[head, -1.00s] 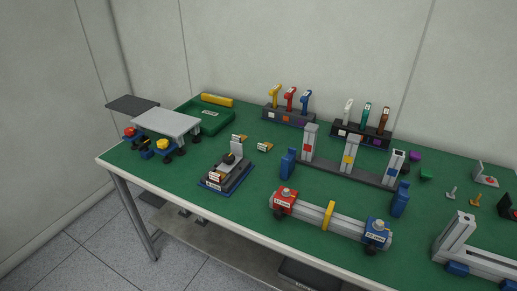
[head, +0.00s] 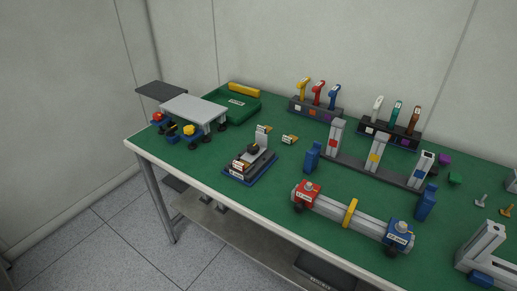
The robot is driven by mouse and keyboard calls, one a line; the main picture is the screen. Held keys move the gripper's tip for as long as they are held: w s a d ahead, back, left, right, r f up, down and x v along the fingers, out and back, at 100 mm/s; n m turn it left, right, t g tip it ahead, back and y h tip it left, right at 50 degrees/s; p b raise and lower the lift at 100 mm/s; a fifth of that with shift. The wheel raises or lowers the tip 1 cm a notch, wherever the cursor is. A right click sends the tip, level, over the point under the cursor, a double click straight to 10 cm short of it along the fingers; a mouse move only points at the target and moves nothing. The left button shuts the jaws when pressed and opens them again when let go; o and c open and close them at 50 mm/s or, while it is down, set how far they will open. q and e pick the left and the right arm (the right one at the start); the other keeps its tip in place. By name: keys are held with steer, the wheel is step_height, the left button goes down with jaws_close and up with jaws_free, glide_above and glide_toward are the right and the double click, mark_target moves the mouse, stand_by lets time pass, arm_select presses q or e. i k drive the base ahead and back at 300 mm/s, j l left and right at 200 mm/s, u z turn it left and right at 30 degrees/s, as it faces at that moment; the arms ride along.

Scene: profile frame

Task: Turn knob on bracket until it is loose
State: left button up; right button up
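A grey metal bracket (head: 264,157) stands on a dark block with a blue base plate (head: 238,179), left of the middle of the green table. A dark round knob (head: 252,149) shows on the bracket. Small tan labels sit at the front and back of this fixture. I cannot tell from here how tight the knob is. Neither of my grippers is in view.
The green table (head: 200,165) has a pale front edge. A long grey profile with red and blue end clamps (head: 350,212) lies to the right. A frame with upright posts (head: 376,152) and two tool racks (head: 316,110) stand behind. A green tray (head: 240,108) and grey platform (head: 195,108) are left.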

mark_target(253, 148)
steer(key=i+l+u, duration=0.1)
steer(key=u, duration=0.3)
steer(key=i+l+u, duration=0.1)
steer(key=l+u, duration=0.15)
steer(key=u, duration=0.2)
steer(key=l+u, duration=0.2)
steer(key=u, duration=0.2)
steer(key=i, duration=0.05)
